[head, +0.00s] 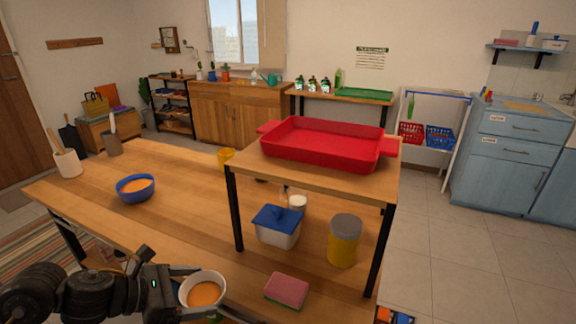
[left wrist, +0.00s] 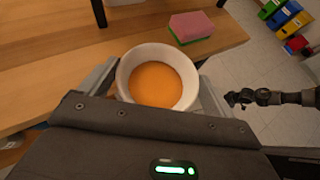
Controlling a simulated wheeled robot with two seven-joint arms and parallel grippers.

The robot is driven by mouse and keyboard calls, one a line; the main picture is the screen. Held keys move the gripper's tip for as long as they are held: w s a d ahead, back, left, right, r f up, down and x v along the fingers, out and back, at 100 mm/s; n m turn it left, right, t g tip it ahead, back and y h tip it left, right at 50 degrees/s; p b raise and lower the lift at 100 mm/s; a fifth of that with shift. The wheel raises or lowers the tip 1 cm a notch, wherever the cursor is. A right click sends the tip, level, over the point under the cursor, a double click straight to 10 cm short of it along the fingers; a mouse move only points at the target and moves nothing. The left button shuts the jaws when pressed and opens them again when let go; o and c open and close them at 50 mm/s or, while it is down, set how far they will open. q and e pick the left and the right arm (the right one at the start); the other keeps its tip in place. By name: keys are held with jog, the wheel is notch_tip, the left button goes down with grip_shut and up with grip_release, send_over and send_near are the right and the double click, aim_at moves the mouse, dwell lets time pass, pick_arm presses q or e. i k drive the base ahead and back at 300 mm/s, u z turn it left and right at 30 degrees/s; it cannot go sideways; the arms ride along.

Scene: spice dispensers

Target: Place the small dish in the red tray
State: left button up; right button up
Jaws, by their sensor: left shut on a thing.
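The small dish (head: 219,283) is a white round bowl with orange contents, at the bottom of the head view near the table's front edge. My left gripper (head: 201,292) is shut on it, with a finger on each side of the bowl. The dish (left wrist: 125,70) looks nearly level in the left wrist view, between the fingers of my left gripper (left wrist: 157,82). The red tray (head: 325,155) sits on the raised wooden shelf and looks empty. My right gripper (left wrist: 238,98) shows small and dark at the right of the left wrist view; its jaws are unclear.
The shelf (head: 300,176) stands on black legs. Below it are a blue-lidded container (head: 278,225), a grey-yellow canister (head: 344,240) and a white jar (head: 297,202). A pink-green sponge (head: 287,290) lies near the dish. A blue bowl (head: 135,194) stands left; the table between is clear.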

aim_at(325, 146)
jog(key=u, duration=0.75)
jog(key=k, duration=1.15)
jog(key=z, duration=1.15)
jog(key=i, duration=0.5)
jog(key=u, duration=0.05)
